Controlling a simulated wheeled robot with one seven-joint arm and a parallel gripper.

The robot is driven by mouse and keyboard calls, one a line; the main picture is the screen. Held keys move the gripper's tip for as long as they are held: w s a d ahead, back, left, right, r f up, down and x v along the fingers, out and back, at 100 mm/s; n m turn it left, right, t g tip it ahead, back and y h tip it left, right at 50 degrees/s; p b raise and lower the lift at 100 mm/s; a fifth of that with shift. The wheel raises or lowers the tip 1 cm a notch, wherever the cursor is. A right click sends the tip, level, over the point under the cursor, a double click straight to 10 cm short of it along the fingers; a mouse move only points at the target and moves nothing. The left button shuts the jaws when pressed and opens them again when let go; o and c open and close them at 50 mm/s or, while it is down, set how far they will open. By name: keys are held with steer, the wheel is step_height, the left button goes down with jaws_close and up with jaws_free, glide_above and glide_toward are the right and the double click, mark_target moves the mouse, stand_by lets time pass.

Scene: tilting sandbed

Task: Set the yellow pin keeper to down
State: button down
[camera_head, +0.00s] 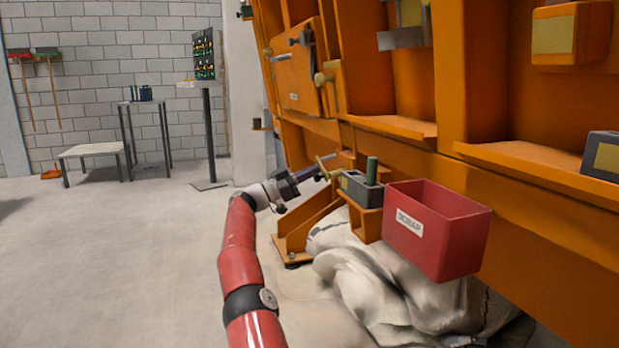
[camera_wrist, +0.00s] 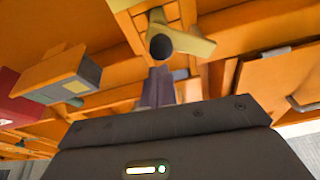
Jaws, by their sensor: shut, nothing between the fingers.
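The yellow pin keeper (camera_head: 326,168) is mounted on the lower part of the orange frame, just left of a grey box. In the wrist view the keeper (camera_wrist: 188,44) shows as a pale yellow piece with spread arms and a dark round end near its middle. My gripper (camera_head: 311,173) reaches toward it from the left, its fingertips close to it. In the wrist view my gripper (camera_wrist: 160,75) is shut and empty, its fingertips just below the dark round end. I cannot tell whether they touch the keeper.
A red scrap bin (camera_head: 455,225) and a grey box (camera_head: 352,189) with a green peg stand right of my gripper. Pale sacks (camera_head: 375,275) lie below. An orange panel with handles (camera_head: 300,75) is above. The floor (camera_head: 120,250) at left is clear.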

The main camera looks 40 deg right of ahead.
steer(key=w+a, duration=0.3)
steer(key=a, duration=0.5)
steer(key=shift+w+a+f, duration=0.3)
steer(key=shift+a+f, duration=0.05)
steer(key=shift+f, duration=0.05)
